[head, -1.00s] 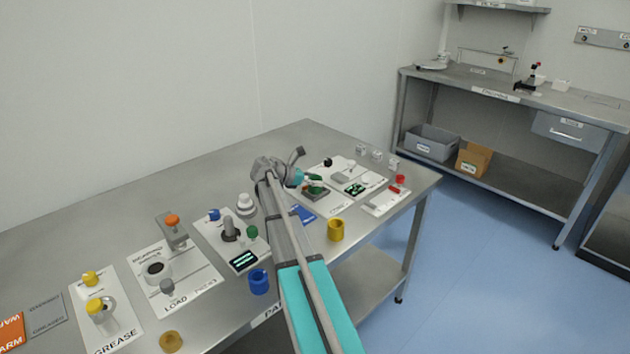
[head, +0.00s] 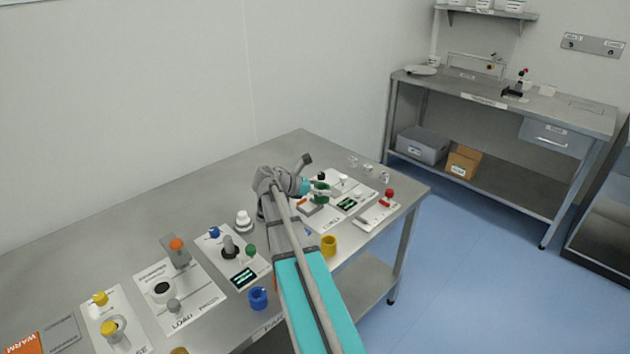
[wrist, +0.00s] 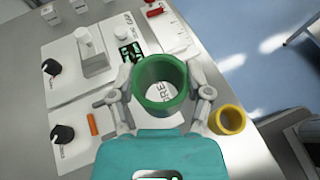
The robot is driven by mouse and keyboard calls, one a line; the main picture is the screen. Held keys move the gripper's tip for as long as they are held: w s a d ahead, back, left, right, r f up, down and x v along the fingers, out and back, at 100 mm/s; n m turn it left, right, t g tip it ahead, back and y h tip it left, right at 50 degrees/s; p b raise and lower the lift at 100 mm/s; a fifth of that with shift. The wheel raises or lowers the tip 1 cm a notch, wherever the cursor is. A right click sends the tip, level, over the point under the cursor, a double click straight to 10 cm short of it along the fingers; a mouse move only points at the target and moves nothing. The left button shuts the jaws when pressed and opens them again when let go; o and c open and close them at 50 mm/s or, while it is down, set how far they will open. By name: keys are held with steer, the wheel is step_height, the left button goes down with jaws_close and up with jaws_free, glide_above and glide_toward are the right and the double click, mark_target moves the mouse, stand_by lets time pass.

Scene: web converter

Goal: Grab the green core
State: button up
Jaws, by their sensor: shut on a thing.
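The green core (wrist: 159,84) is an open green ring, seen large in the wrist view between the two fingers of my gripper (wrist: 163,104). The fingers touch it from both sides, and my gripper is shut on it. White lettering ending in "RE" shows through its hole on the panel beneath. In the head view the green core (head: 321,191) is a small green patch just right of my gripper (head: 312,189), over the right part of the table. The height of the core above the panel is hard to tell.
A yellow ring (head: 329,245) stands near the table's front edge, close to the core; it also shows in the wrist view (wrist: 227,119). A blue ring (head: 258,298) stands farther left. Panels with knobs and displays cover much of the table (head: 215,195); its back is clear.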

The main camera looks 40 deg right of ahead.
steer(key=shift+s+a+r+p, duration=0.2)
steer(key=shift+s+r, duration=0.1)
steer(key=shift+s, duration=0.35)
steer(key=shift+s+a+r+p, duration=0.15)
steer(key=shift+s+r+p, duration=0.1)
steer(key=shift+s, duration=0.35)
steer(key=shift+s+a+r+p, duration=0.2)
steer(key=shift+s+r, duration=0.1)
steer(key=shift+s, duration=0.35)
